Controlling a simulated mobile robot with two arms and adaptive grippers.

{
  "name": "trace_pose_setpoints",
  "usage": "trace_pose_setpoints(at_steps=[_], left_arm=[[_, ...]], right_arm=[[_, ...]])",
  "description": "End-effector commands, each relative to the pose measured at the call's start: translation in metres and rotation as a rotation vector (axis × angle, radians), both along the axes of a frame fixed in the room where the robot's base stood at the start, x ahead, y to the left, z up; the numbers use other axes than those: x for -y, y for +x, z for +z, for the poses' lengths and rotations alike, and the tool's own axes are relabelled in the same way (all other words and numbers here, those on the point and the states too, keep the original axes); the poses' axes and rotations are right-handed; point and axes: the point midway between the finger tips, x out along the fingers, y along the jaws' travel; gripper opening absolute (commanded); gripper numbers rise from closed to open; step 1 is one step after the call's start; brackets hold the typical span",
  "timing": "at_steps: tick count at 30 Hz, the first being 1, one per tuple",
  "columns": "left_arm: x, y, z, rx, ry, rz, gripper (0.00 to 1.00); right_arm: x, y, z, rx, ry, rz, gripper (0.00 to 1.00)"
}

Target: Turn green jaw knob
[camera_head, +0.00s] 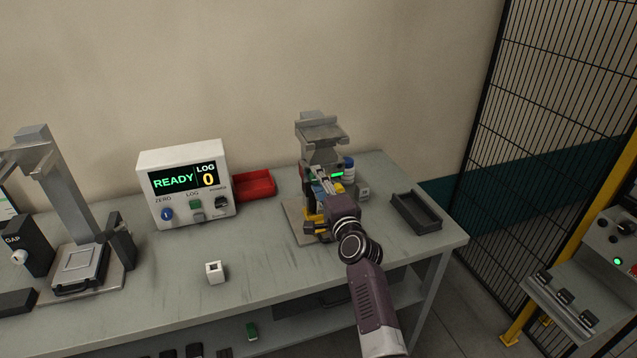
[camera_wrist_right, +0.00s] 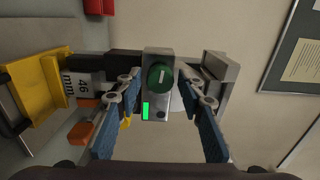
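The green jaw knob (camera_wrist_right: 161,77) shows in the right wrist view as a round dial with a pale line running along the picture's vertical. It sits on a grey box (camera_wrist_right: 157,53) with a lit green strip below it. My right gripper (camera_wrist_right: 158,86) is open, with one blue-padded finger on each side of the knob and visible gaps between. In the head view my right gripper (camera_head: 328,186) is at the clamp fixture (camera_head: 320,137) and hides the knob there. My left gripper is not in view.
A yellow part (camera_wrist_right: 35,85) and a block marked 46 mm (camera_wrist_right: 84,84) are left of the fingers. On the bench are a READY display box (camera_head: 187,184), a red bin (camera_head: 254,185), a black tray (camera_head: 416,212) and a small white block (camera_head: 215,272). The bench's front middle is fairly clear.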

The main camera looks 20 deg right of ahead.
Motion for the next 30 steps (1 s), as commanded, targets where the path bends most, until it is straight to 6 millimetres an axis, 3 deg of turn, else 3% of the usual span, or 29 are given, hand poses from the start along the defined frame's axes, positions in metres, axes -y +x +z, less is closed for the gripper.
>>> trace_pose_setpoints(at_steps=[13,30], left_arm=[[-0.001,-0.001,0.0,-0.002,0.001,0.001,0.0],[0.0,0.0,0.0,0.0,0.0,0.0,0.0]], right_arm=[[0.0,-0.007,-0.001,0.0,-0.001,0.0,0.42],[0.002,-0.072,-0.001,-0.001,0.0,0.0,0.42]])
